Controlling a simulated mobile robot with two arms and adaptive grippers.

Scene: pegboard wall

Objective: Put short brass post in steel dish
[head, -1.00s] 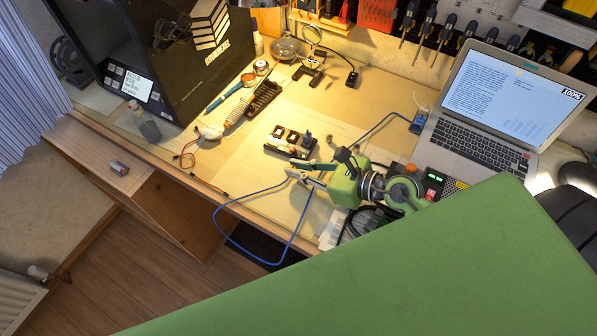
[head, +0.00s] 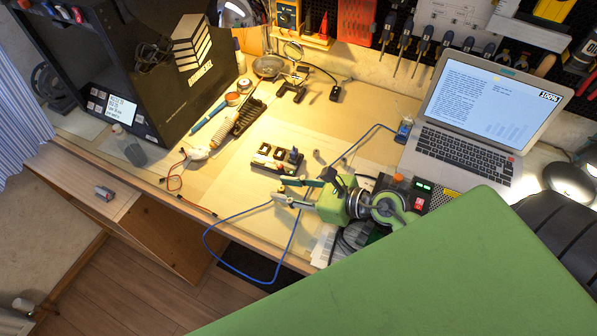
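A small, dull metallic cylinder (head: 316,155) stands on the bench right of a black holder; it may be the short brass post, but its colour is too unclear to tell. A round, shallow metal dish (head: 268,68) at the back of the bench, beside the black box, looks like the steel dish. My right gripper (head: 277,190) is green with grey fingers. It points left over the front of the bench, its fingers apart with nothing seen between them. It is in front of the black holder and nearer the front edge than the cylinder. My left gripper is not in view.
The black holder (head: 280,166) carries small parts. A blue cable (head: 230,218) loops over the front edge by my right gripper. A laptop (head: 466,130) stands right, a large black box (head: 160,70) left. A black rack (head: 249,115) lies left of centre. The bench middle is mostly clear.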

